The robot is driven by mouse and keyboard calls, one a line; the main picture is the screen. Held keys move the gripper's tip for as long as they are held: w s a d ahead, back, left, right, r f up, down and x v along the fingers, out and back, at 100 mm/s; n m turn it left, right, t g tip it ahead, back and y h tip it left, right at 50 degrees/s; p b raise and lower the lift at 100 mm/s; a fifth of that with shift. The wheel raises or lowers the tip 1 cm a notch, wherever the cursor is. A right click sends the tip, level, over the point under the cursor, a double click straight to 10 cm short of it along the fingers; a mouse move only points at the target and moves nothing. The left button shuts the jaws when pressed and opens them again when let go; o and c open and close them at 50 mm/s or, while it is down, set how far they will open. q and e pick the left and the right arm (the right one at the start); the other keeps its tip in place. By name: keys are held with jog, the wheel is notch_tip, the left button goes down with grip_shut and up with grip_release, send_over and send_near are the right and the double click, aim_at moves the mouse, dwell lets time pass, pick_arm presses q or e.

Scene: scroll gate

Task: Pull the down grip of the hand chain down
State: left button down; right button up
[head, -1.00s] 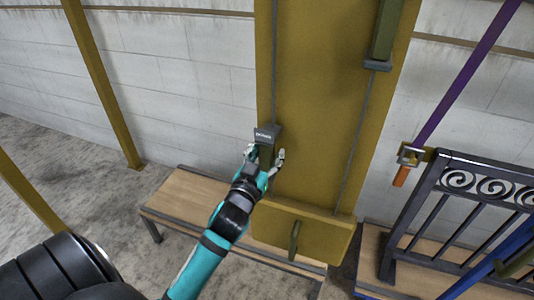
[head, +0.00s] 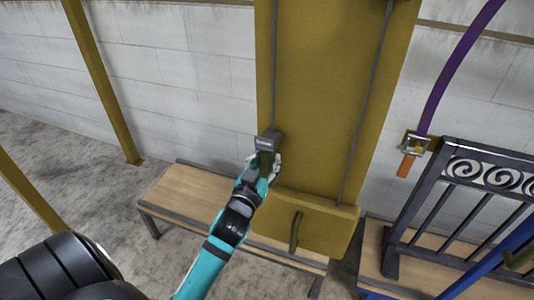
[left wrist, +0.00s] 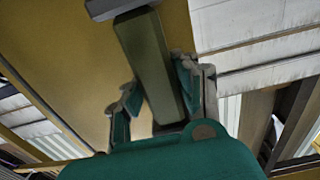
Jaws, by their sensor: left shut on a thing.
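The down grip (head: 265,160) is an olive-green bar with a grey labelled cap (head: 268,142) on top, hanging on a thin grey chain (head: 274,70) in front of the yellow column (head: 320,100). My left gripper (head: 264,163) is shut on this bar, just below the cap. In the left wrist view the green bar (left wrist: 152,65) stands between the two fingers (left wrist: 158,95), tilted, with the cap at the top edge. A second chain (head: 365,100) runs along the column's right side. My right gripper does not show clearly.
A yellow box with a green lever (head: 295,232) is at the column's foot. A wooden bench (head: 190,200) stands behind my left arm. To the right are a black scroll gate (head: 480,175) and a purple strap (head: 447,85) through a buckle (head: 416,143).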

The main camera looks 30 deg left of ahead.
aim_at(265, 173)
pick_arm(q)
notch_tip(265, 173, down, 3)
jog(key=shift+r+b, duration=0.1)
jog(key=shift+b, duration=0.2)
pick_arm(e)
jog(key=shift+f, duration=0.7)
pick_arm(q)
jog(key=c, duration=1)
grip_release()
jog(key=shift+o, duration=0.2)
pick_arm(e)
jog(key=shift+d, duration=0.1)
pick_arm(q)
jog(key=v, duration=1.2)
jog(key=shift+d, duration=0.1)
